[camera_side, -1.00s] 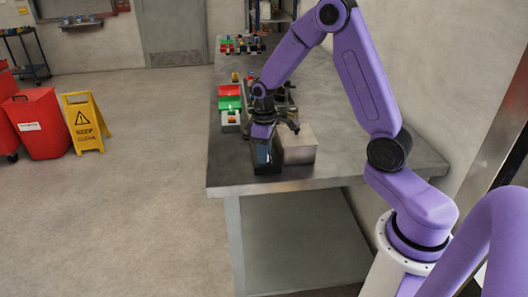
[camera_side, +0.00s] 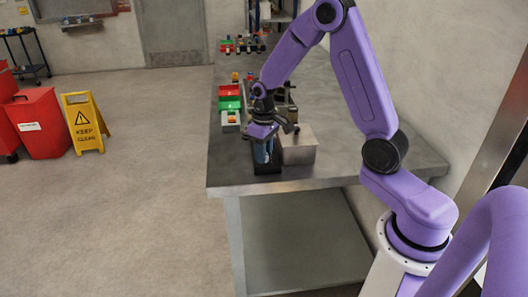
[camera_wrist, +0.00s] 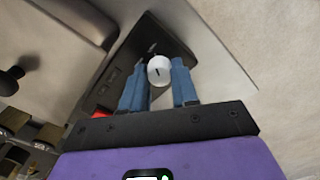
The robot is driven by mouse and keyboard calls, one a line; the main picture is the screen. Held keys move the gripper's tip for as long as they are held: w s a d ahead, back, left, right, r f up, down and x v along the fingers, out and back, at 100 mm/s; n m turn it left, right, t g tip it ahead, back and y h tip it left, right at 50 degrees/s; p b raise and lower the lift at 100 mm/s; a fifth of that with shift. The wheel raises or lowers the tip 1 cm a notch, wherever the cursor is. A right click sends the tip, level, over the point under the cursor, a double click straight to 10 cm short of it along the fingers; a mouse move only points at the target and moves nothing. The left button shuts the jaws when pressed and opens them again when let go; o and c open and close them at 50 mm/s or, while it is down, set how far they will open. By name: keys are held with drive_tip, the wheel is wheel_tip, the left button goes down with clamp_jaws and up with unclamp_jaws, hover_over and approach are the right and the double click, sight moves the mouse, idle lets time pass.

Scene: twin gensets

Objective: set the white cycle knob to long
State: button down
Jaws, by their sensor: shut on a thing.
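The white cycle knob (camera_wrist: 159,69) shows in the wrist view on a dark panel (camera_wrist: 120,63). It is round, with a short dark pointer line on its face. My gripper (camera_wrist: 159,82) has its blue fingers on either side of the knob and is shut on it. In the side view, my gripper (camera_side: 263,152) points down at the dark panel unit (camera_side: 267,167) near the table's front edge. The knob is hidden there. The panel's markings are too small to read, so I cannot tell which setting the pointer faces.
A grey metal box (camera_side: 298,146) stands right beside the panel unit. Red and green bins (camera_side: 230,97) lie behind, with small parts farther back on the steel table (camera_side: 225,160). The table's left front part is clear.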

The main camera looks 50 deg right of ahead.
drive_tip(key=c, duration=0.9)
unclamp_jaws()
drive_tip(key=shift+o, duration=0.2)
wheel_tip(320, 180, up, 18)
drive_tip(key=shift+f, duration=0.25)
drive_tip(key=s+a+f+n, duration=0.3)
drive_tip(key=s+a+n, duration=0.2)
drive_tip(key=s+a, duration=0.65)
drive_tip(key=s+f+n, duration=0.2)
drive_tip(key=s+n, duration=0.1)
drive_tip(key=s, duration=0.5)
drive_tip(key=s+f+n, duration=0.1)
drive_tip(key=s+n, duration=0.2)
drive_tip(key=s, duration=0.6)
drive_tip(key=shift+s+a+f, duration=0.25)
drive_tip(key=shift+a+f, duration=0.1)
drive_tip(key=shift+f, duration=0.05)
